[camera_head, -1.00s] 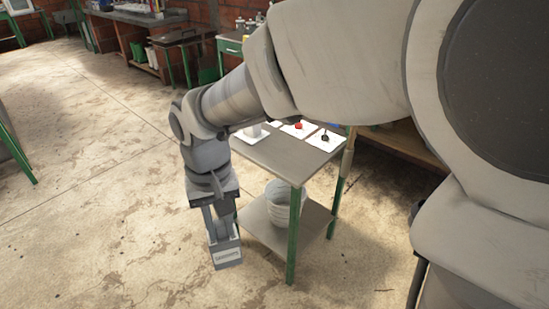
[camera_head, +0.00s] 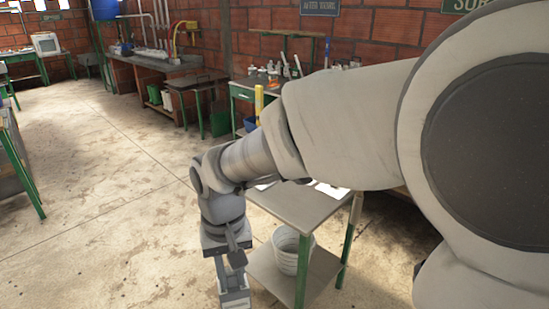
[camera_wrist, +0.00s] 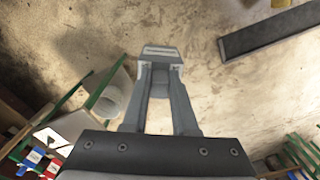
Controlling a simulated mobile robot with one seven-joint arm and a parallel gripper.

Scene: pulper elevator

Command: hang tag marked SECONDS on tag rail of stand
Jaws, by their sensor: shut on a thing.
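My gripper (camera_head: 234,284) points down at the left of a small side table. It is shut on a grey tag (camera_head: 236,302), cut off by the lower edge of the head view. In the wrist view the two fingers of my gripper (camera_wrist: 160,72) close on the grey tag (camera_wrist: 160,50), seen nearly edge-on with a pale strip. The lettering cannot be read now. I cannot make out the stand's tag rail for certain in either view.
The small table (camera_head: 290,212) with green legs stands right beside my gripper, a white bucket (camera_head: 287,246) on its lower shelf. Benches (camera_head: 160,70) and a green-framed table (camera_head: 245,92) line the brick wall. Open concrete floor (camera_head: 110,190) lies to the left.

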